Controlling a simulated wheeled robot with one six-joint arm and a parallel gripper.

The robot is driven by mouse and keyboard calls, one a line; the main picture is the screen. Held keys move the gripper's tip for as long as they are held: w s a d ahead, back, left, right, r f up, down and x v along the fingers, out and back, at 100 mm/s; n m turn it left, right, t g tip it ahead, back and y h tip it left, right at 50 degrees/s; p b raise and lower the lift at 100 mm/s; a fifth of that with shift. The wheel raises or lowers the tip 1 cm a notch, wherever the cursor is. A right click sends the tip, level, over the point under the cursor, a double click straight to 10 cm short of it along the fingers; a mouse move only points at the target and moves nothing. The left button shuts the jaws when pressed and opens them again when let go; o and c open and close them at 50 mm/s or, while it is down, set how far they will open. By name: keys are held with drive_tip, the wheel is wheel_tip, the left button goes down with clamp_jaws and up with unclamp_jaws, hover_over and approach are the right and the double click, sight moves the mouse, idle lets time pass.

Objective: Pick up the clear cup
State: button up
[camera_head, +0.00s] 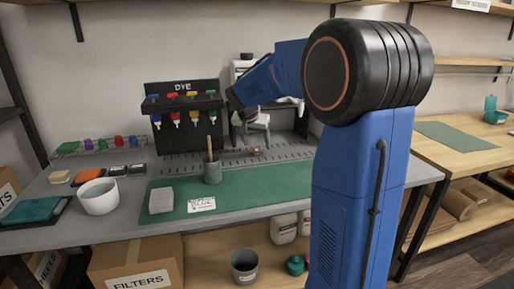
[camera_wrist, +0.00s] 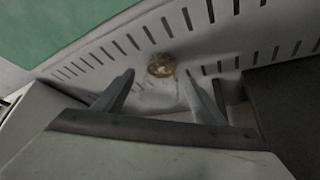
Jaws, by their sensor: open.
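A small see-through cup (camera_wrist: 161,65) with an amber-brown tint sits on the slotted grey strip behind the green mat. It is small and hard to make out, and looks like the clear cup. In the head view it is a small brownish spot (camera_head: 256,151) below my gripper. My gripper (camera_wrist: 159,76) is open, its two fingers apart on either side of the line to the cup. The cup appears just beyond the fingertips and not held. A faint pale patch lies between the fingers; I cannot tell whether it is part of the cup.
The dye rack (camera_head: 185,115) with coloured taps stands left of my gripper. A grey-green pot (camera_head: 212,172) with a stick stands on the green mat (camera_head: 260,187). A white tub (camera_head: 98,196) and ink pads are at left. A dark block (camera_wrist: 285,105) lies right of the fingers.

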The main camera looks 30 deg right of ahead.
drive_tip(key=shift+x, duration=0.85)
drive_tip(key=c, duration=1.1)
drive_tip(key=shift+a+r, duration=0.15)
drive_tip(key=shift+r, duration=0.05)
drive_tip(key=shift+s+a+r, duration=0.6)
drive_tip(key=shift+a+r, duration=0.05)
drive_tip(key=shift+r, duration=0.1)
drive_tip(key=shift+s+a+r, duration=1)
drive_tip(key=shift+s+a, duration=0.3)
drive_tip(key=shift+a, duration=0.2)
drive_tip(key=shift+s+a+r, duration=1)
drive_tip(key=shift+s+a, duration=0.3)
drive_tip(key=shift+a, duration=0.2)
drive_tip(key=shift+s+a+r, duration=1.05)
drive_tip(key=shift+s+a, duration=0.2)
drive_tip(key=shift+a, duration=0.25)
drive_tip(key=shift+a, duration=0.1)
